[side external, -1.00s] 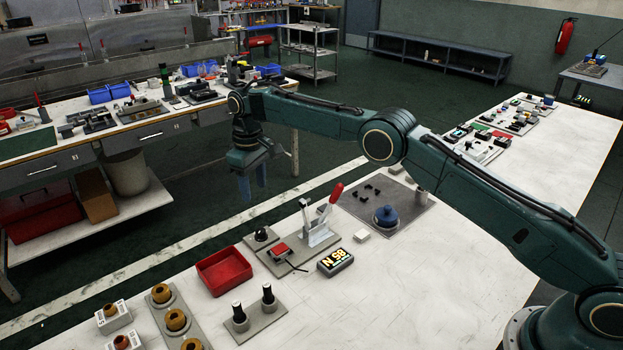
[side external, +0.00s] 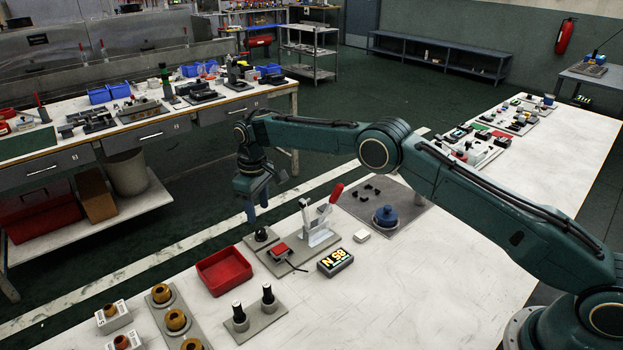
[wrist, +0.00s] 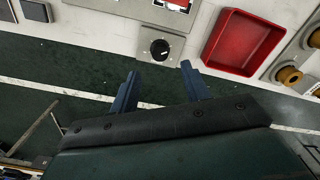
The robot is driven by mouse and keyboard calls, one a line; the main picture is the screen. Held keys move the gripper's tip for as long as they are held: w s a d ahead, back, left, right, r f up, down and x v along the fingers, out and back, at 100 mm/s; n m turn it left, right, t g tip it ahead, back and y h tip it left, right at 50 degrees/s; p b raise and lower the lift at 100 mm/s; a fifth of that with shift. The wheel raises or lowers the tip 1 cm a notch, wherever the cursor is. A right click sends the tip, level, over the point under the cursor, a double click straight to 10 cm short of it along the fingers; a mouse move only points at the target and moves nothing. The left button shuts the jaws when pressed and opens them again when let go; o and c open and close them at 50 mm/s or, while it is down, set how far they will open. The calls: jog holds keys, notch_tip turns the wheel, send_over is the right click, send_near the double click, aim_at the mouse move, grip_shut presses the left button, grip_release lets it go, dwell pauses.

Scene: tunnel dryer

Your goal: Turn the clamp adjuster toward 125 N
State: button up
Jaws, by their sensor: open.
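The clamp adjuster is a black knob (side external: 261,235) on a small grey plate at the bench edge. In the wrist view the knob (wrist: 160,47) has a white pointer mark and lies beyond the gap between my fingertips. My gripper (side external: 257,215) is open and empty, just above and behind the knob, with its blue fingers pointing down; it also shows in the wrist view (wrist: 160,72). The toggle clamp (side external: 319,227) with a red handle stands beside the knob. The display (side external: 335,262) appears upside down and seems to read 85 N.
A red tray (side external: 224,271) lies left of the adjuster. A red block (side external: 281,249) sits on the clamp's plate. A white block (side external: 362,236) and a blue round knob (side external: 386,217) are to the right.

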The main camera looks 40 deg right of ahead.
aim_at(260, 231)
jog(key=shift+f, duration=3.4)
jog(key=c, duration=1)
